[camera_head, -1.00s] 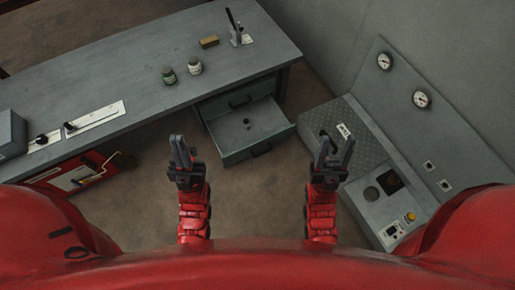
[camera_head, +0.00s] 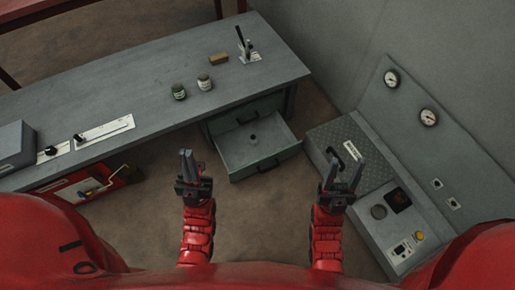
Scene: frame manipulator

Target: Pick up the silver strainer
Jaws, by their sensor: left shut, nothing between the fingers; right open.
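I cannot make out a silver strainer for certain. A small dark object (camera_head: 253,139) lies in the open drawer (camera_head: 232,160) of the workbench, too small to identify. My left gripper (camera_head: 187,154) is shut and empty, in front of the bench and left of the drawer in the picture. My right gripper (camera_head: 342,166) is open and empty, and its fingers overlap the edge of the grey control console in the picture. Neither gripper visibly touches anything.
A console (camera_head: 375,235) with gauges stands right. A red toolbox (camera_head: 95,187) is under the bench. Floor between is clear.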

